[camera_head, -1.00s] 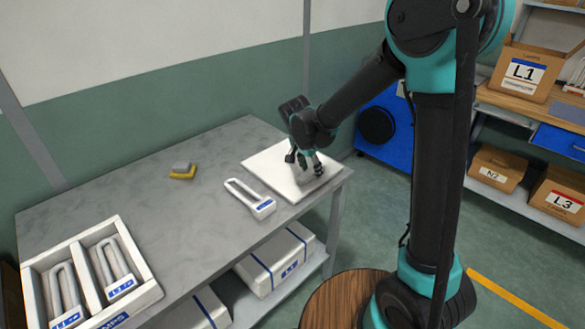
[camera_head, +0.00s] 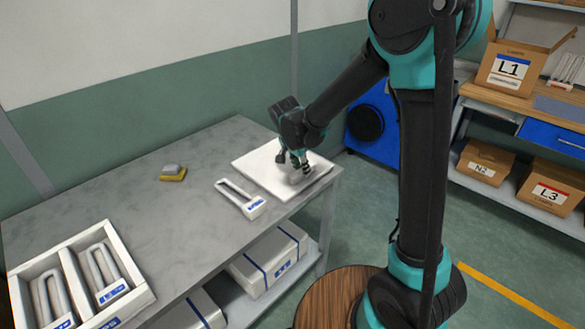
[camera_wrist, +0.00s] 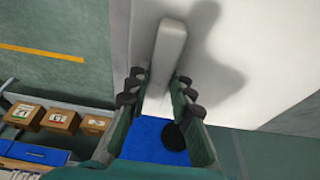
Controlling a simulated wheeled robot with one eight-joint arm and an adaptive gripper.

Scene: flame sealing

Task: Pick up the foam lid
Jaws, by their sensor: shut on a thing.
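The foam lid (camera_head: 262,172) is a flat white slab at the right end of the grey table in the head view. In the wrist view it fills the upper right (camera_wrist: 285,45), with a raised white handle bar (camera_wrist: 169,50) along it. My gripper (camera_head: 297,166) is over the lid, pointing down. In the wrist view its dark fingertips (camera_wrist: 159,88) are on either side of the handle, shut on it. I cannot tell whether the lid rests on the table or is slightly raised.
The table (camera_head: 130,195) holds a labelled white U-shaped piece (camera_head: 240,198) close to the lid, a yellow-grey block (camera_head: 173,172), and a white tray (camera_head: 142,301) with similar pieces. White boxes (camera_head: 268,262) sit below. A shelf with cartons (camera_head: 510,70) stands at right.

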